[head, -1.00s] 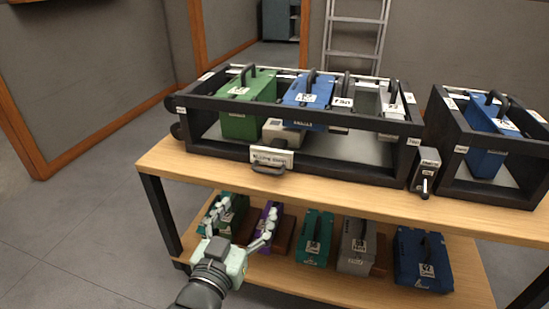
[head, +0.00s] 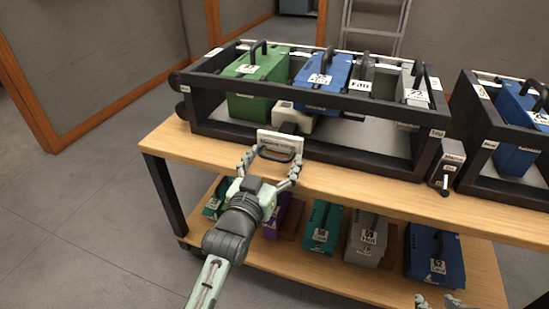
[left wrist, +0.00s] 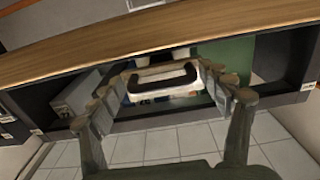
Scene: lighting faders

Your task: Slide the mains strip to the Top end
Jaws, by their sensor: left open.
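The strip's sliding plate (head: 281,140), pale and labelled with a dark handle (head: 280,156), sits on the front rail of the black rack, left of its middle. Its lettering is too small to read surely. A pale block (head: 293,121) is behind it. A tag that seems to read "Top" (head: 437,133) is at the rail's right end. My left gripper (head: 268,166) is open, with a finger on either side of the handle; contact is unclear. The left wrist view shows the handle (left wrist: 163,92) between the spread fingers. Only the tips of my right gripper (head: 440,301) show at the bottom edge.
The rack (head: 215,121) holds a green case (head: 262,83), a blue case (head: 325,78) and grey ones. A small box with a lever (head: 449,163) and a second rack (head: 500,187) stand to its right. Several cases fill the lower shelf. The bench front (head: 375,180) is clear.

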